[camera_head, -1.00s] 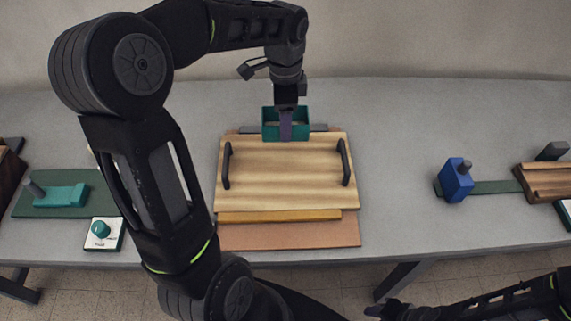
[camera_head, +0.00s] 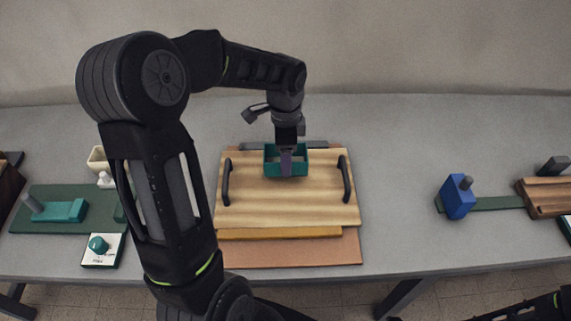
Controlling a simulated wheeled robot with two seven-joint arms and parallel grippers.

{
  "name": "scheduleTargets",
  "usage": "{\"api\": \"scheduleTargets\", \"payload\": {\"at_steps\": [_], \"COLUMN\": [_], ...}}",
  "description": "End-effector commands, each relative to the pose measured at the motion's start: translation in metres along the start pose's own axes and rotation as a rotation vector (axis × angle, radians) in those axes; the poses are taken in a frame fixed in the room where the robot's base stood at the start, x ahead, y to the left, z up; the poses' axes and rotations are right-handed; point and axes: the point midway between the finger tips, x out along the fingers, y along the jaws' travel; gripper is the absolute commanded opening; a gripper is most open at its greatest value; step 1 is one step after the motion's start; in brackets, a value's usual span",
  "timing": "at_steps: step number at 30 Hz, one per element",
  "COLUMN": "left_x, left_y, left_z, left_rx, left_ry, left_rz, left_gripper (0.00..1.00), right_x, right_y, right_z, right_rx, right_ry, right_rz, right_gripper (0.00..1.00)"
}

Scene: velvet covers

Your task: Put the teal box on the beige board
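The teal box (camera_head: 300,163), an open-topped tub, is over the back middle part of the beige board (camera_head: 287,204), a light wooden board with two black handles. My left gripper (camera_head: 286,160) comes down from above and is shut on the box; a purple strip shows at the fingers against its near side. I cannot tell whether the box touches the board or hangs just above it. Part of my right arm shows at the bottom right corner; its gripper is out of view.
A yellow-orange board (camera_head: 280,233) and a reddish board (camera_head: 290,252) lie beneath the beige one. A green mat (camera_head: 55,195) with a teal block (camera_head: 65,211) is at left, near a white knob box (camera_head: 103,251). A blue block (camera_head: 458,198) stands at right. Grey table is clear between.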

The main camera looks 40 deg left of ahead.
Motion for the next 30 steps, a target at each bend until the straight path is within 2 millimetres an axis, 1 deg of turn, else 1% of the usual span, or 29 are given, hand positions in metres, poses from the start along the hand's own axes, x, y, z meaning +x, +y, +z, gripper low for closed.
{"api": "scheduleTargets", "payload": {"at_steps": [5,7,13,16,24,27,28,30], "left_x": [0.000,0.003,0.029,0.036,0.037,0.041,0.041,0.040], "left_y": [0.000,0.000,0.001,0.001,0.000,0.000,0.000,0.000], "left_z": [0.000,0.000,0.000,0.000,0.000,0.000,0.000,0.000], "left_rx": [0.000,0.001,0.002,0.001,0.001,0.001,0.001,0.001], "left_ry": [0.000,0.000,-0.002,0.000,0.001,0.001,0.001,0.000], "left_rz": [-0.001,0.001,0.003,0.001,0.000,0.000,0.000,0.000], "left_gripper": [0.19,0.19,0.19,0.19,0.19,0.19,0.62,0.68], "right_x": [0.000,0.000,-0.002,-0.002,-0.001,0.001,0.001,0.000], "right_y": [0.000,0.000,-0.001,-0.001,-0.001,0.001,0.001,0.000], "right_z": [0.000,0.000,0.000,0.000,0.000,0.000,0.000,0.000], "right_rx": [0.000,0.000,0.000,0.000,0.000,0.000,0.000,0.000], "right_ry": [0.000,0.000,0.000,0.000,0.000,0.000,0.000,0.000], "right_rz": [0.000,0.000,0.000,0.000,0.000,0.000,0.000,0.000], "right_gripper": [0.36,0.36,0.36,0.36,0.36,0.36,0.36,0.36]}}
